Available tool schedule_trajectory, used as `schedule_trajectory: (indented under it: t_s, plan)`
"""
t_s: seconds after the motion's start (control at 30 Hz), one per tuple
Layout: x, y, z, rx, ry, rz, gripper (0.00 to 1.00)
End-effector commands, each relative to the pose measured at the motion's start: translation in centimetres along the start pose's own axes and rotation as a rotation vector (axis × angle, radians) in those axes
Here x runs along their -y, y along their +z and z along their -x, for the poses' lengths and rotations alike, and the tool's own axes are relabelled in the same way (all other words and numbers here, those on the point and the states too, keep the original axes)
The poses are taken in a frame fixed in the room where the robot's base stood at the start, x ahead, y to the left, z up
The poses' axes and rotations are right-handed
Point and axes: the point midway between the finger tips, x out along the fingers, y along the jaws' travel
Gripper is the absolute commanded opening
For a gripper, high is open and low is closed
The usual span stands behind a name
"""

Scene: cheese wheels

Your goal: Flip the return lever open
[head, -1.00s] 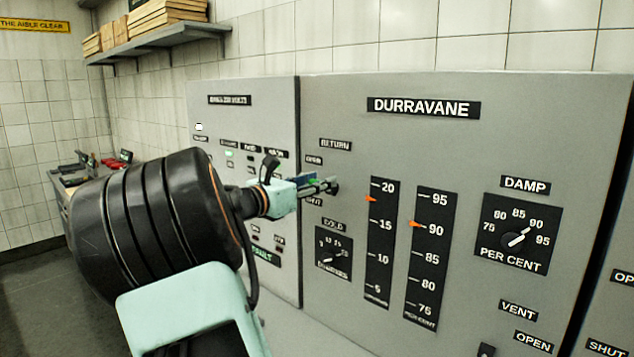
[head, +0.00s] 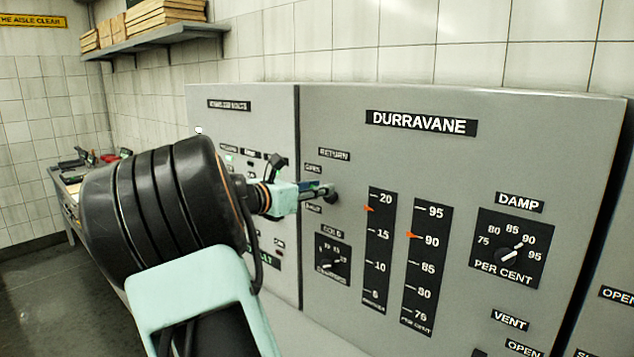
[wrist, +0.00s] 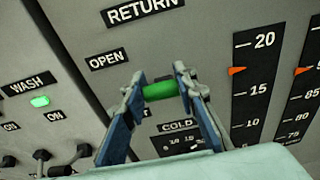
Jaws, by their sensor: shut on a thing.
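The return lever is on the grey DURRAVANE panel, below the RETURN label and beside the OPEN label. In the wrist view a green piece of the return lever (wrist: 160,91) lies crosswise between my fingertips. My gripper (wrist: 162,88) is shut on it, one finger at each end. In the head view my gripper (head: 318,190) reaches the panel from the left, against a dark round part of the lever (head: 332,194). The lever is just below the OPEN label (head: 313,168) and above the lower label (head: 314,208). My fingers hide part of the lever.
A COLD dial (head: 332,256) sits just below the lever. Two scales with orange pointers (head: 379,250) and a DAMP dial (head: 512,248) are to the right. The WASH controls (wrist: 40,101) with a green lamp are on the neighbouring panel to the left.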

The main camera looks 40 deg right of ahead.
Motion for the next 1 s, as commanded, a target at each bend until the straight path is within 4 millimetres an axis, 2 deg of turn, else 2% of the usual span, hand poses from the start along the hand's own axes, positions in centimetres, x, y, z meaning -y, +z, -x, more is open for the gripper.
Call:
schedule_trajectory:
  t_s: [0.27, 0.3, 0.47, 0.77, 0.87, 1.0]
  plan:
    - [0.0, 0.0, 0.0, -0.002, 0.000, 0.000, 0.02]
    - [0.0, 0.0, 0.0, -0.002, 0.000, -0.001, 0.27]
    - [0.0, 0.0, 0.0, -0.001, 0.000, -0.001, 0.45]
    - [-0.1, 0.0, 0.1, -0.001, 0.001, -0.001, 0.45]
    - [-0.1, 0.0, 1.0, -0.002, 0.004, -0.001, 0.45]
    - [-0.1, 0.0, 3.4, -0.002, 0.006, -0.001, 0.45]
